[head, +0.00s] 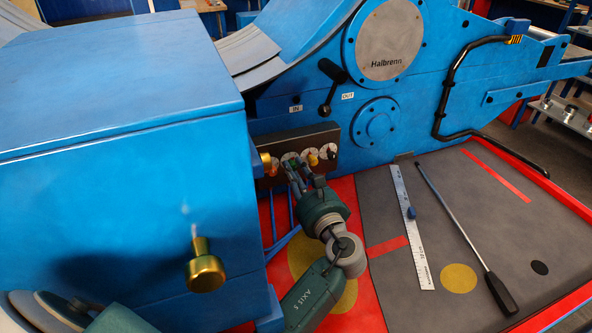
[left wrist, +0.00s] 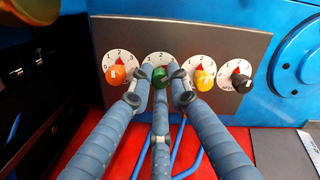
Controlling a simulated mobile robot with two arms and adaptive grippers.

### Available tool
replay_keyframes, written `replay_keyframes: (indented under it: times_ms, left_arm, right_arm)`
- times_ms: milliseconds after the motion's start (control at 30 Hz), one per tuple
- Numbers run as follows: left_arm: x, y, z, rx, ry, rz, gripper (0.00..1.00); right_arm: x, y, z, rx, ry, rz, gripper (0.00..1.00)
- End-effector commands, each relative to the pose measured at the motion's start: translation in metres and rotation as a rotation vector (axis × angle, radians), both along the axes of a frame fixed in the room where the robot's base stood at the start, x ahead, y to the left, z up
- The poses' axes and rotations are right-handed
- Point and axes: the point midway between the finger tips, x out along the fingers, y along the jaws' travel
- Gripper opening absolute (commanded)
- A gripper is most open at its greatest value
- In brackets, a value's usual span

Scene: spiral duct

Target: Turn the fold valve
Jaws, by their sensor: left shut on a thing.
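A dark panel (head: 300,137) on the blue machine carries a row of knobs over white numbered dials. In the left wrist view the panel (left wrist: 228,42) has an orange knob (left wrist: 115,75), a green knob (left wrist: 159,77), a yellow knob (left wrist: 203,80) and a black knob (left wrist: 241,83). My left gripper (left wrist: 160,90) is shut on the green knob, with fingers at both sides of it. Its fingers cover the lower part of that dial. I cannot read which knob is the fold valve. In the head view the left gripper (head: 292,167) reaches the panel from below. My right gripper is out of view.
A big blue housing (head: 120,90) with a brass knob (head: 206,270) stands close at left. A black lever (head: 330,85) sits above the panel. A steel ruler (head: 411,228) and a black-handled rod (head: 468,240) lie on the grey mat (head: 385,285) at right.

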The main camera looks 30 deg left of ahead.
Motion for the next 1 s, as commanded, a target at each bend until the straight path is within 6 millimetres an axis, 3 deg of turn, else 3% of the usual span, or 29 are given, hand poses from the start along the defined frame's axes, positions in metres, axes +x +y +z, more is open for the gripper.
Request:
replay_keyframes:
  times_ms: [33,133,633,1000]
  left_arm:
    - [0.001,0.002,0.009,0.009,-0.015,0.003,0.19]
    - [0.001,0.002,0.008,0.009,-0.013,0.002,0.36]
    - [0.0,0.001,0.004,0.033,0.029,0.001,0.36]
    - [0.001,0.0,0.004,0.319,0.351,0.0,0.36]
  right_arm:
    - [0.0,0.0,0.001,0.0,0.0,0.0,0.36]
    - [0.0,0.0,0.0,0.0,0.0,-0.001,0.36]
    - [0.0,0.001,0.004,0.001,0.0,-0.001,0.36]
    - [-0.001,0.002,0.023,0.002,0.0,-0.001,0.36]
